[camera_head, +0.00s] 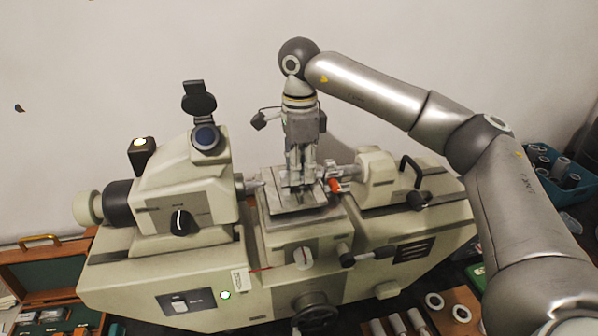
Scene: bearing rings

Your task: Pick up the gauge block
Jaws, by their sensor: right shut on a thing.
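My right gripper (301,184) points straight down over the small flat stage (284,206) in the middle of the measuring machine (262,262). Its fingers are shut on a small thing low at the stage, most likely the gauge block. The fingers hide most of it, and I cannot tell whether it still touches the stage. My left gripper is not in view.
The machine's left spindle (252,185) and right tailstock (374,172) flank the gripper closely. An open green-lined wooden case (38,280) lies at left. A blue bin (560,172) with rings is at right. A wooden board with white rings (463,313) lies at lower right.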

